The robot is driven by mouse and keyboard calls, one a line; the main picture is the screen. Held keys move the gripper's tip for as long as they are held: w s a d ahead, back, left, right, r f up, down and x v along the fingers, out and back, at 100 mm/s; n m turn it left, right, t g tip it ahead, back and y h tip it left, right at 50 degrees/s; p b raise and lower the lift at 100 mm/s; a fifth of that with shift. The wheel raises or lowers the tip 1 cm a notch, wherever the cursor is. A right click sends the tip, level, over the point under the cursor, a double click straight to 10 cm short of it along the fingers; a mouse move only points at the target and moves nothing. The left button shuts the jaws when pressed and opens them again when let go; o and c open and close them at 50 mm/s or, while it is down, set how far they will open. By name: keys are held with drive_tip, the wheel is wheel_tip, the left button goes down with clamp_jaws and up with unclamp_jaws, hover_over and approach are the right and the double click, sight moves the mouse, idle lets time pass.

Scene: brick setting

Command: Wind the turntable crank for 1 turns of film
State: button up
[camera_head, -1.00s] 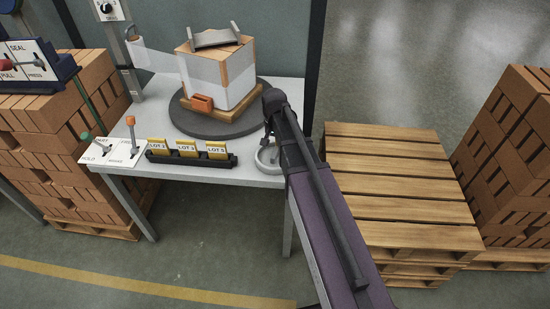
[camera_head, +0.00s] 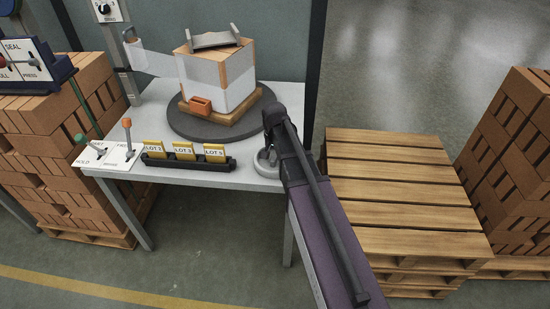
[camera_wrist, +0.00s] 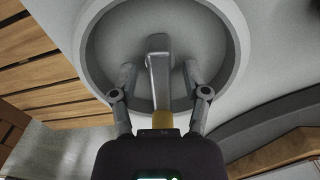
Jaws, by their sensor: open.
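The crank sits in a round grey dish at the front right of the table, and its dish rim (camera_head: 262,169) shows beside my gripper in the head view. In the wrist view the dish (camera_wrist: 88,50) surrounds a grey crank arm (camera_wrist: 158,65) with a brass-coloured part (camera_wrist: 162,119) near my palm. My gripper (camera_wrist: 160,74) is open, one finger on each side of the crank, with gaps visible. My gripper hides part of the crank in the head view. The dark turntable (camera_head: 192,128) carries a brick load (camera_head: 240,75) partly wrapped in white film (camera_head: 158,62).
A black rack (camera_head: 190,163) with yellow lot cards stands left of the crank. A lever panel (camera_head: 110,155) is at the table's front left. Empty pallets (camera_head: 390,180) stand right of the table, and brick stacks (camera_head: 515,160) stand beyond.

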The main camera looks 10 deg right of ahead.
clamp_jaws()
drive_tip(key=shift+n, duration=0.4)
drive_tip(key=n, duration=0.4)
idle(0.4)
drive_tip(key=shift+n, duration=0.3)
